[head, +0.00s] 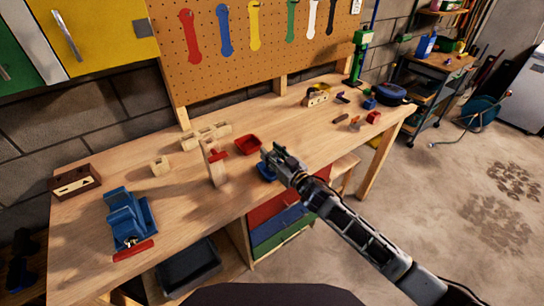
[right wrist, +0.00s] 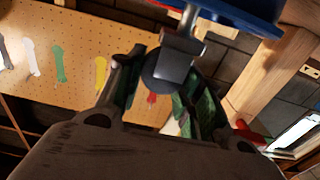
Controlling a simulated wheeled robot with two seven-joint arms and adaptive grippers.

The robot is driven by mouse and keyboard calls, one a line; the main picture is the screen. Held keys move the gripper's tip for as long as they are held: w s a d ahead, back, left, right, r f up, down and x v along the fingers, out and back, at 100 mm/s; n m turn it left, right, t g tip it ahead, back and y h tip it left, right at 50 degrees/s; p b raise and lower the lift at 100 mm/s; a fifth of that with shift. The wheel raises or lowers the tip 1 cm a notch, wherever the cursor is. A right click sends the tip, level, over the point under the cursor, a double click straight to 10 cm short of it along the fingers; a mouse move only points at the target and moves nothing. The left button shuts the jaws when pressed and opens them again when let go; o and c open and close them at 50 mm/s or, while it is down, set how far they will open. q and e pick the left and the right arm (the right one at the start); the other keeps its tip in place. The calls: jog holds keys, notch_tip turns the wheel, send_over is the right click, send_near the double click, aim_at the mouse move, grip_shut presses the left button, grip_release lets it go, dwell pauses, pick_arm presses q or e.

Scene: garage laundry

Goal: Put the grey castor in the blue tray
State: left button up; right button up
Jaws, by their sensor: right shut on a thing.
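The blue tray (head: 265,173) is on the workbench near its front edge, partly covered by my right gripper (head: 274,156). The grey castor (right wrist: 172,62), with a dark round wheel and a grey metal bracket, is between the fingers of my right gripper (right wrist: 160,95) in the right wrist view. The gripper is shut on it. A blue surface (right wrist: 240,14) at the top of that view looks like the tray, close to the castor. In the head view I cannot make out the castor apart from the gripper. My left gripper is not in view.
A red tray (head: 248,145) is just behind and left of the blue one. A blue vise (head: 126,220) is at the front left. Small items, including a red block (head: 374,117), lie at the right.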

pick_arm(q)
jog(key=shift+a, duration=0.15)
pick_arm(e)
jog(key=shift+f, duration=0.55)
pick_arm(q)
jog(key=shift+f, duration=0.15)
pick_arm(e)
jog(key=shift+f, duration=0.1)
jog(key=o, duration=1.1)
jog(key=shift+c, duration=0.2)
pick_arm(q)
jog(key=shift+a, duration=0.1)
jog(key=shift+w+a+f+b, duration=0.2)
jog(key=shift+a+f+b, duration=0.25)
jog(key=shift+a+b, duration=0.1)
pick_arm(e)
jog(key=v, duration=1.2)
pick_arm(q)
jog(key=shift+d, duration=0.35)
